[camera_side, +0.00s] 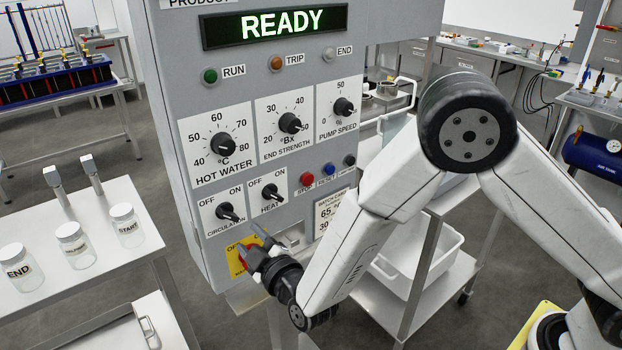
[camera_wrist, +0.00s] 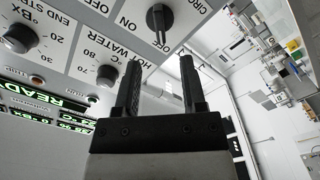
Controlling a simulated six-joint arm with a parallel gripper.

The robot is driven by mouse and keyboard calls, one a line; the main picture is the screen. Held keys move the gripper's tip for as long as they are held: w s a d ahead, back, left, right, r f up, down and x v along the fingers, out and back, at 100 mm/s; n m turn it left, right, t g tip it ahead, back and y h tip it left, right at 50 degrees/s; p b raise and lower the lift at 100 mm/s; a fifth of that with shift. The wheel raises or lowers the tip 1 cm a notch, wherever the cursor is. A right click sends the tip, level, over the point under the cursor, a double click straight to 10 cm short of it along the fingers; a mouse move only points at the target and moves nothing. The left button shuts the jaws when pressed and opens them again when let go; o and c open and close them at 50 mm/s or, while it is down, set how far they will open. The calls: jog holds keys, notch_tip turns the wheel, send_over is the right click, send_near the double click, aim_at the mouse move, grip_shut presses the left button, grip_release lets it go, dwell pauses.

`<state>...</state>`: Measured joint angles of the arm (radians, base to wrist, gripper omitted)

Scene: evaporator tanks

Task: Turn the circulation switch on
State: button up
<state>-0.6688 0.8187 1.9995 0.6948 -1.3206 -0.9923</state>
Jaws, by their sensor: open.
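The circulation switch (camera_side: 229,212) is a black rotary knob on the lower left of the grey panel, under OFF and ON labels. It also shows at the top of the wrist view (camera_wrist: 159,18), where its handle points down, nearer the OFF lettering than ON. My gripper (camera_side: 262,236) is in front of the panel, below and to the right of the switch in the side view. Its two fingers (camera_wrist: 161,62) are apart with nothing between them. In the wrist view the switch lies beyond the fingertips, apart from them.
The heat switch (camera_side: 272,197) is just right of the circulation switch. A yellow plate with a red knob (camera_side: 246,255) sits below, partly behind my gripper. Dials (camera_side: 222,146) are above, and the display (camera_side: 275,25) reads READY. A white table with jars (camera_side: 75,240) stands left.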

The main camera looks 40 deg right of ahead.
aim_at(232, 218)
jog(key=shift+w, duration=0.1)
jog(key=shift+w, duration=3.8)
grip_shut()
